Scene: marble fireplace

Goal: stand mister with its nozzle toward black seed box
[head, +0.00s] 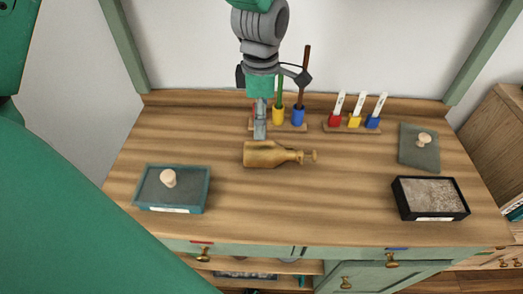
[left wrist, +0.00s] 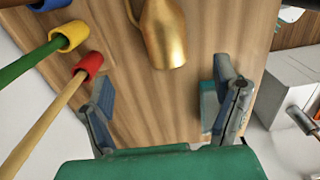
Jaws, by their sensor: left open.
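The mister (head: 265,154), a brass-coloured bottle, lies on its side in the middle of the wooden top. Its narrow nozzle end points right, to the side of the black seed box (head: 404,205). That box is open and full of pale grainy seed. My left gripper (head: 261,118) hangs from above, just behind the mister's wide end. The left wrist view shows its two fingers (left wrist: 158,100) apart with nothing between them. There the mister (left wrist: 166,35) lies beyond the fingertips, its wide end nearer and its neck cut off. My right gripper is not in view.
Behind the mister stands a rack of coloured cups with sticks (head: 298,116), partly hidden by my gripper. A rack of labelled cups (head: 354,121) is to its right. A lidded teal box (head: 190,193) sits front left. A grey lid (head: 411,156) lies behind the black box. The front middle is clear.

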